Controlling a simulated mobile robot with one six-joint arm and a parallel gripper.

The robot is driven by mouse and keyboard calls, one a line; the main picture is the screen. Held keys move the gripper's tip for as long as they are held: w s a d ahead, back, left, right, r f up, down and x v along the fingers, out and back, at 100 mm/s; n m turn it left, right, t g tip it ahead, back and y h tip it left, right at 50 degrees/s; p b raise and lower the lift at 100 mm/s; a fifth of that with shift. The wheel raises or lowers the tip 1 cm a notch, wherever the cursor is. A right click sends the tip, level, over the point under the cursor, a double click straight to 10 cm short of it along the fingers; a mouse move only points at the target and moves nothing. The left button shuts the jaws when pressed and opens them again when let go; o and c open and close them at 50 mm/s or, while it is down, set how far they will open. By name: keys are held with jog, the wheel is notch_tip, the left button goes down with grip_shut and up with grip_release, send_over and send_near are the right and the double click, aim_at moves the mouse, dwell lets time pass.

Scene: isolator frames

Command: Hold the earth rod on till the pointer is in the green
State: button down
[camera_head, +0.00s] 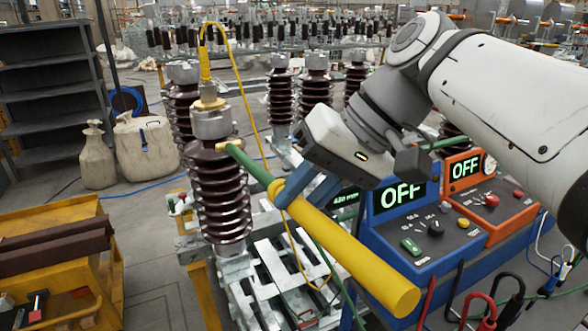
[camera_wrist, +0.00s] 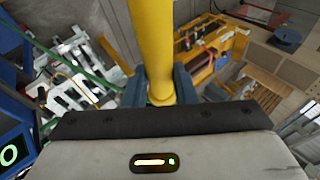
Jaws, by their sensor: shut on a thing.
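The earth rod has a thick yellow handle (camera_head: 350,257) and a thinner green shaft (camera_head: 250,165). My gripper (camera_head: 284,194) is shut around the front of the handle, by its collar; the wrist view shows the yellow handle (camera_wrist: 152,40) between both blue-grey fingers (camera_wrist: 160,84). The rod's brass tip (camera_head: 229,146) appears to touch the lower edge of the grey metal cap (camera_head: 212,122) on the brown ribbed insulator (camera_head: 218,195). A round dial (camera_head: 489,166) sits at the back of the orange box, partly hidden by my arm; I cannot read its pointer.
A blue box (camera_head: 440,245) and the orange box (camera_head: 505,208) both display OFF. A yellow hook with cable (camera_head: 208,48) stands above the cap. A yellow cart (camera_head: 55,250) is at left, sacks (camera_head: 147,145) behind. Cables lie at lower right.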

aim_at(260, 172)
jog(key=shift+w+a+p, duration=0.45)
jog(key=shift+w+a, duration=0.25)
jog(key=shift+w, duration=0.75)
jog(key=shift+w+a+p, duration=0.45)
jog(key=shift+w+a, duration=0.3)
jog(key=shift+w, duration=0.7)
jog(key=shift+w+a+p, duration=0.45)
jog(key=shift+w+a, duration=0.25)
jog(key=shift+w, duration=0.75)
jog(key=shift+w+a+r+p, duration=0.1)
jog(key=shift+w+a+p, duration=0.3)
jog(key=shift+w, duration=0.55)
jog(key=shift+s, duration=0.1)
jog(key=shift+s+d+b, duration=0.25)
jog(key=shift+s+b, duration=0.25)
jog(key=shift+s+d+b, duration=0.4)
jog(key=shift+s+d, duration=0.2)
jog(key=shift+s, duration=0.7)
jog(key=shift+s+d+b, duration=0.35)
jog(key=shift+s+d, duration=0.3)
jog(key=shift+s, duration=0.7)
jog(key=shift+s+d+b, duration=0.4)
jog(key=shift+s+d, duration=0.2)
jog(key=shift+s, duration=0.7)
